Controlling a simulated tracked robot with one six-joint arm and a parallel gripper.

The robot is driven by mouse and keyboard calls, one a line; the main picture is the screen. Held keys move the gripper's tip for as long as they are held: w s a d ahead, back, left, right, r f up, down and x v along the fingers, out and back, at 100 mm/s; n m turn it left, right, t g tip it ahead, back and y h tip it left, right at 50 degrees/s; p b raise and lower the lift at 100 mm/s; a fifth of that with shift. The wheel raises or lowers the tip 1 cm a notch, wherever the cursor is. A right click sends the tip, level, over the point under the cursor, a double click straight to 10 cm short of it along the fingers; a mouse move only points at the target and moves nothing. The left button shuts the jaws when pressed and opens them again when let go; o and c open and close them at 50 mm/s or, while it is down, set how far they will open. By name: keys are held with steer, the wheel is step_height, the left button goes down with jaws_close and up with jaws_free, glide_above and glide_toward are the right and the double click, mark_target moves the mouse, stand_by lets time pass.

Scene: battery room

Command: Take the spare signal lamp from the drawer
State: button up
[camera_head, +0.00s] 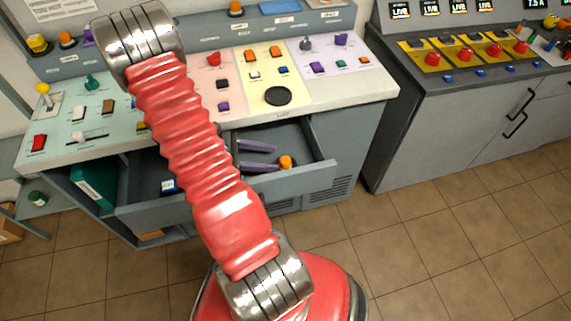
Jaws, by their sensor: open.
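The drawer (316,172) under the sloped console is pulled open. An orange lamp-like piece (286,161), apparently the spare signal lamp, stands in its right part. My gripper (277,157) shows as two dark purple-grey fingers inside the drawer outline, pointing right. They are apart, with nothing visibly held between them. The lamp is just beyond the fingertips, nearer the lower finger; I cannot tell whether they touch. My red arm hides the gripper's body and the middle of the drawer.
A blue item (169,187) lies in the drawer's left part. The console top (372,88) above carries many buttons and knobs. A grey cabinet (450,140) with yellow panels stands at the right. Tiled floor (440,230) is clear at the lower right.

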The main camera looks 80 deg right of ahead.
mark_target(282, 160)
steer(key=shift+x, duration=3.15)
steer(key=shift+w, duration=0.1)
steer(key=shift+c, duration=0.2)
steer(key=c, duration=1.1)
step_height(282, 160, up, 18)
